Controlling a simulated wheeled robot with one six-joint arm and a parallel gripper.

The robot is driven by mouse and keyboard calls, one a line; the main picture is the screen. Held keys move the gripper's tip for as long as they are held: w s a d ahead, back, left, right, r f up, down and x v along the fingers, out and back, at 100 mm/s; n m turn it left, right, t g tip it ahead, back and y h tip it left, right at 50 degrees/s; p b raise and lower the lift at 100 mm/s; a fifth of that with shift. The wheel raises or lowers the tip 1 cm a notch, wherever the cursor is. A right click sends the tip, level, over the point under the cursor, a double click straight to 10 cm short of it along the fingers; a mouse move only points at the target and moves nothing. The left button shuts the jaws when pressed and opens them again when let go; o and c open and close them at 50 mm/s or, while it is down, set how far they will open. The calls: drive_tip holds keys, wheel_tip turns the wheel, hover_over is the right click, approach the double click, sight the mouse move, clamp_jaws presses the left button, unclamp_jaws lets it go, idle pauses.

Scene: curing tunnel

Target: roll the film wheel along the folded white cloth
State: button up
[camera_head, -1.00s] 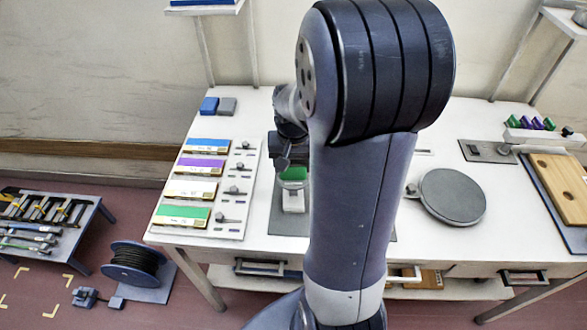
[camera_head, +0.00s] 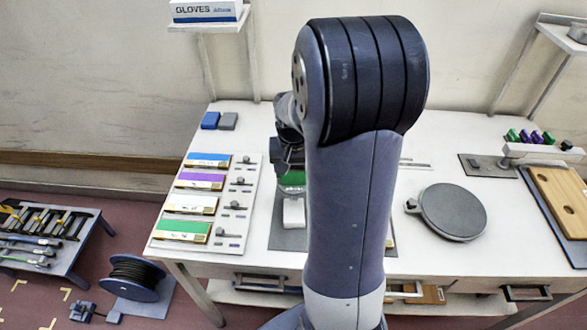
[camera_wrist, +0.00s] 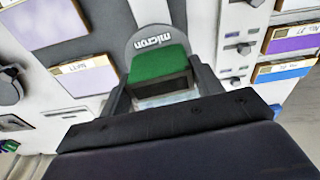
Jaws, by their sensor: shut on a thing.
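My gripper (camera_wrist: 165,85) is shut on the film wheel (camera_wrist: 148,38), a grey disc marked "micron" with a green block on it. The green block sits between the two fingers in the wrist view. In the head view my gripper (camera_head: 289,163) is left of my large arm link, and the green part of the wheel (camera_head: 291,178) shows under it. The folded white cloth (camera_head: 293,212) lies on a grey mat (camera_head: 287,240), just in front of the wheel. Whether the wheel touches the cloth cannot be told. My arm hides the right part of the mat.
A white board with coloured cards (camera_head: 210,200) lies left of the mat. A round grey plate (camera_head: 452,211) and a wooden board (camera_head: 560,200) lie to the right. Blue and grey blocks (camera_head: 218,121) stand at the back left. A glove box (camera_head: 205,11) is on a shelf.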

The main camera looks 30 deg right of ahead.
drive_tip(key=shift+f+b, duration=0.85)
drive_tip(key=shift+f, duration=0.15)
idle(1.5)
drive_tip(key=shift+s+a, duration=0.1)
drive_tip(key=shift+s, duration=0.05)
drive_tip(key=shift+s+a, duration=0.25)
drive_tip(key=shift+s, duration=0.25)
drive_tip(key=shift+s+a+b, duration=0.1)
drive_tip(key=shift+s+a, duration=0.3)
drive_tip(key=shift+s, duration=0.35)
drive_tip(key=shift+s+a+b, duration=0.1)
drive_tip(key=shift+s+a, duration=0.3)
drive_tip(key=shift+s, duration=0.3)
drive_tip(key=shift+s+a+b, duration=0.1)
drive_tip(key=shift+s+a, duration=0.3)
drive_tip(key=shift+s, duration=0.35)
wheel_tip(320, 180, up, 7)
drive_tip(key=p, duration=0.5)
drive_tip(key=shift+p, duration=0.35)
